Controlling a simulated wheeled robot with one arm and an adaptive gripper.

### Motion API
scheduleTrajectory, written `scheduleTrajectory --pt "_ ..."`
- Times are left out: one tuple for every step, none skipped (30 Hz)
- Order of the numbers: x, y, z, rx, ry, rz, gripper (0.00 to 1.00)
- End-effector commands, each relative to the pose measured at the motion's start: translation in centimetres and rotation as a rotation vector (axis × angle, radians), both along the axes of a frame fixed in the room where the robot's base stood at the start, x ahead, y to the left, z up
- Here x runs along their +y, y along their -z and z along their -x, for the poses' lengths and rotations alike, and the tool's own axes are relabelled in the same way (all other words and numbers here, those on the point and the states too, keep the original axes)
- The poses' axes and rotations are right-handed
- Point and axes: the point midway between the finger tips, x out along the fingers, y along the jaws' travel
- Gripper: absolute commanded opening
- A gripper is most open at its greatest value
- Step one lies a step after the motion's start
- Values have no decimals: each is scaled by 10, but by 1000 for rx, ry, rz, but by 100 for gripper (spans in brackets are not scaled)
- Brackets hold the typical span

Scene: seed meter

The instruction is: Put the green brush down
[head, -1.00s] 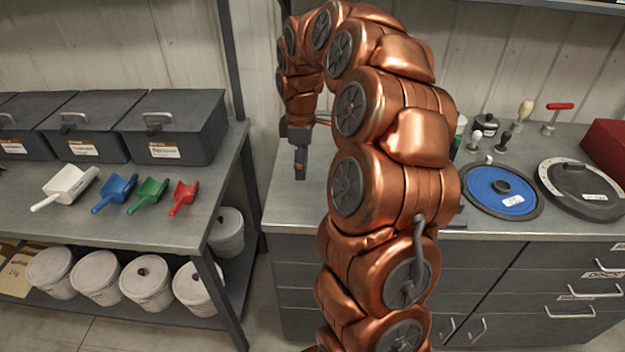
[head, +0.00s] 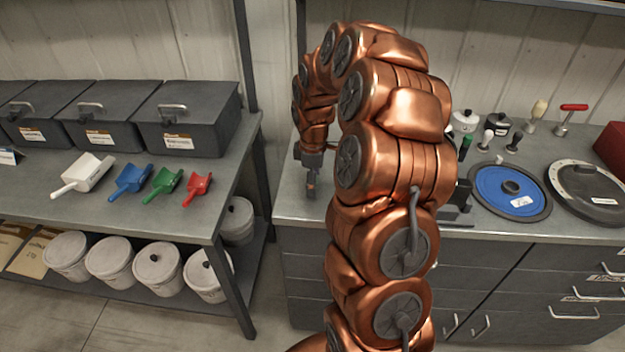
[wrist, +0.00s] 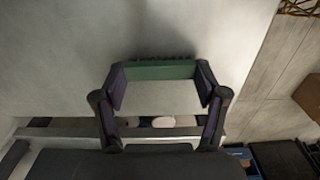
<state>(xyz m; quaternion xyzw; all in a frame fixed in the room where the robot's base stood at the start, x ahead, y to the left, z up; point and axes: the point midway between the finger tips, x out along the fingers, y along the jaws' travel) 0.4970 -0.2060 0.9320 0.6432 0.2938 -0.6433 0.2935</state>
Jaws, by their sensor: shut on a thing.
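My gripper (head: 311,188) hangs over the left part of the grey counter (head: 290,205) in the head view. In the wrist view, my gripper (wrist: 160,80) is shut on the green brush (wrist: 160,72). The brush is a green bar spanning the fingertips, with a dark bristly edge along its far side. A pale grey surface fills the view behind it. I cannot tell whether the brush touches a surface. In the head view the brush cannot be made out at the fingertips.
On the counter to the right are a blue disc (head: 509,192), a dark round disc (head: 590,188) and several small handled tools. The left bench (head: 120,215) holds dark bins (head: 186,120) and white, blue, green and red scoops. White buckets (head: 110,259) stand below.

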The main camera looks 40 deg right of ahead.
Motion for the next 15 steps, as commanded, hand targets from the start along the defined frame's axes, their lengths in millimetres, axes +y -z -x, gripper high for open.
scheduleTrajectory --pt "0 3 0 0 0 0 48" --pt "0 3 0 0 0 0 48" --pt "0 2 0 0 0 0 76" --pt "0 2 0 0 0 0 79" --pt "0 2 0 0 0 0 82" --pt "0 2 0 0 0 0 86" --pt "0 2 0 0 0 0 90" --pt "0 2 0 0 0 0 93" --pt "0 2 0 0 0 0 97" --pt "0 2 0 0 0 0 97" --pt "0 2 0 0 0 0 97" --pt "0 2 0 0 0 0 97" --pt "0 2 0 0 0 0 97" --pt "0 2 0 0 0 0 97" --pt "0 2 0 0 0 0 97"
